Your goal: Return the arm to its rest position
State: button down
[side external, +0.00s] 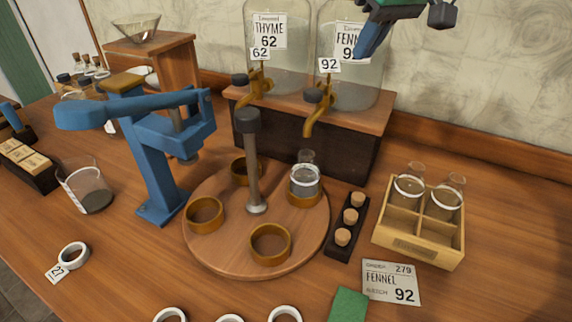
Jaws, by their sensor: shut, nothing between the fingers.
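My gripper (368,42) shows at the top right edge, pointing down and left with its blue fingers shut and empty. It hangs in front of the fennel dispenser jar (345,75) and covers part of its label. The rest of my arm is cut off by the top of the picture.
A round wooden turntable (225,255) with ring holders carries a glass flask (306,178). A blue lever press (160,165) stands left of it. A crate (412,243) holds bottles at right, near a cork strip (333,252) and an order card (391,283).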

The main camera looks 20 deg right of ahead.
jog(key=s+d+f+m+t+h, duration=0.1)
jog(key=s+d+f+m, duration=0.1)
jog(key=s+d+f, duration=0.8)
notch_tip(320, 180, down, 4)
jog(key=shift+s+d+r+t, duration=0.15)
jog(key=shift+s+t, duration=0.25)
jog(key=shift+s, duration=0.85)
